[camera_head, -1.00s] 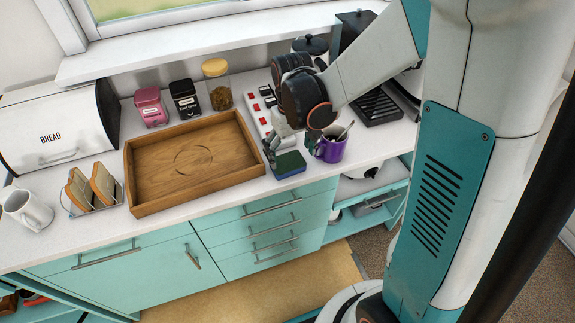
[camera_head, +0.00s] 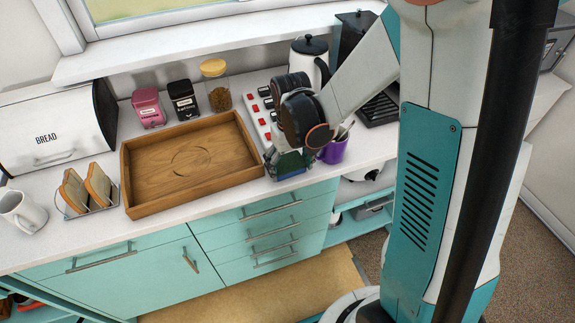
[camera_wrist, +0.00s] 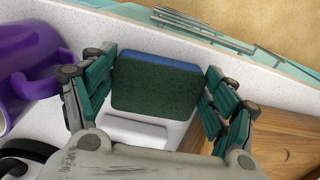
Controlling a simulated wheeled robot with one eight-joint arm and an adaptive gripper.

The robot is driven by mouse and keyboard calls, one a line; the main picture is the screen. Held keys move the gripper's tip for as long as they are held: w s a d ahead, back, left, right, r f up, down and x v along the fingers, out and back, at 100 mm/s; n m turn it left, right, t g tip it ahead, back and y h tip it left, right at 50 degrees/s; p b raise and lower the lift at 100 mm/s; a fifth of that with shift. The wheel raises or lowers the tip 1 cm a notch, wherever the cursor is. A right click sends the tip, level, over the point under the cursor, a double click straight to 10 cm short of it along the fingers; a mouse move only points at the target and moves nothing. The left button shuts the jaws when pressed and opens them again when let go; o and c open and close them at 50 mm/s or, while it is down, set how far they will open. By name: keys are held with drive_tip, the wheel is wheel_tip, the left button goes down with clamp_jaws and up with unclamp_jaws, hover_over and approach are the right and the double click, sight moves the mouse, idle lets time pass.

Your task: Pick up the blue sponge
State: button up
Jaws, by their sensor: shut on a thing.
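The blue sponge (camera_wrist: 158,62) has a blue layer and a dark green scouring face that is turned towards the wrist camera. My gripper (camera_wrist: 157,84) has its teal-padded fingers on both sides of it, closed against its two short ends. In the head view the sponge (camera_head: 292,162) is at the front edge of the white counter, partly hidden by my gripper (camera_head: 288,164). It appears to be at counter level; I cannot tell whether it is lifted at all.
A purple mug (camera_head: 333,150) with utensils stands close on the right of my gripper. A wooden tray (camera_head: 128,170) lies close on its left. A white power strip with red switches (camera_head: 262,118) and a kettle (camera_head: 310,60) are behind it.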

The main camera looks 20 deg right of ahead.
sight(290, 167)
wheel_tip(290, 167, up, 20)
drive_tip(key=p, duration=0.5)
drive_tip(key=shift+p, duration=0.4)
